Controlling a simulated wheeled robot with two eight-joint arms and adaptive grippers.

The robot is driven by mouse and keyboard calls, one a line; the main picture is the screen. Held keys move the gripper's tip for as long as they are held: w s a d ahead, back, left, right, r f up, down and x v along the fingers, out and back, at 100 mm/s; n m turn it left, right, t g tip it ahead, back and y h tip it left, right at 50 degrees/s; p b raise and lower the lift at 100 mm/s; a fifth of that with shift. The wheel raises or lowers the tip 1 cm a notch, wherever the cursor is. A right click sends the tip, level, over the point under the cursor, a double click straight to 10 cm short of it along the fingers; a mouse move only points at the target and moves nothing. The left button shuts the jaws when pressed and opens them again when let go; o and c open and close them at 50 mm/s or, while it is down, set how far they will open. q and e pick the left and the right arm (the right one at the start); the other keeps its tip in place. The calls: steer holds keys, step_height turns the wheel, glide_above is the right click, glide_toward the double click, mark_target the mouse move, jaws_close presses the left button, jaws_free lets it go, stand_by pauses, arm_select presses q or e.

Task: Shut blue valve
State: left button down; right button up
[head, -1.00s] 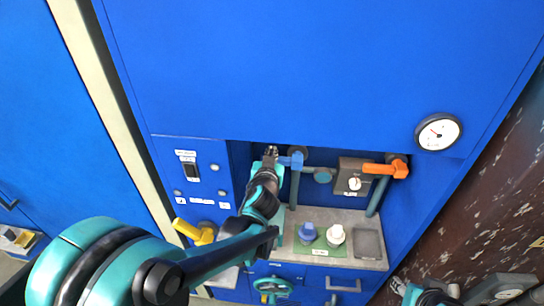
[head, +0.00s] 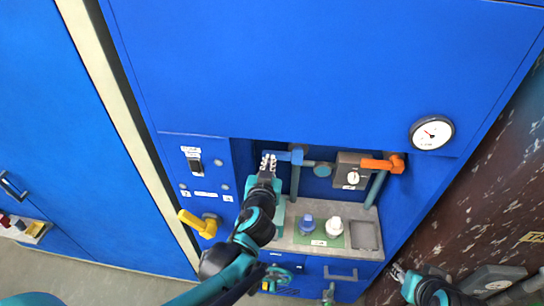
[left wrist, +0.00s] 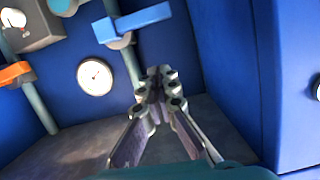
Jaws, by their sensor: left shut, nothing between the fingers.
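The blue valve (head: 290,156) sits high on a vertical grey pipe in the recess of the blue cabinet. Its lever lies crosswise to the pipe and points left in the head view. In the left wrist view, the blue lever (left wrist: 145,20) shows at the top, above and left of the fingers. My left gripper (head: 268,161) is shut and empty, just left of the lever's end. Its fingers show in the left wrist view (left wrist: 161,85) with no clear contact on the lever. My right gripper (head: 398,272) is small at the lower right, away from the valve; its jaws are unclear.
An orange valve (head: 383,165) is on the right pipe, beside a grey box with a knob (head: 353,178). A yellow lever (head: 197,223) is at the left. The recess wall is close to the left gripper.

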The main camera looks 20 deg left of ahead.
arm_select(q)
steer(key=s+d+f+m+g+h+b, duration=0.1)
steer(key=s+d+f+g+h+b, duration=0.1)
steer(key=s+f, duration=0.4)
steer(key=s+d+f+m+g+h+b, duration=0.1)
steer(key=s+d+f+g+h+b, duration=0.1)
steer(key=s+d+f+g+b, duration=0.2)
steer(key=s+f+g+b, duration=0.1)
steer(key=s+f, duration=0.2)
steer(key=s, duration=0.2)
steer(key=shift+g, duration=0.3)
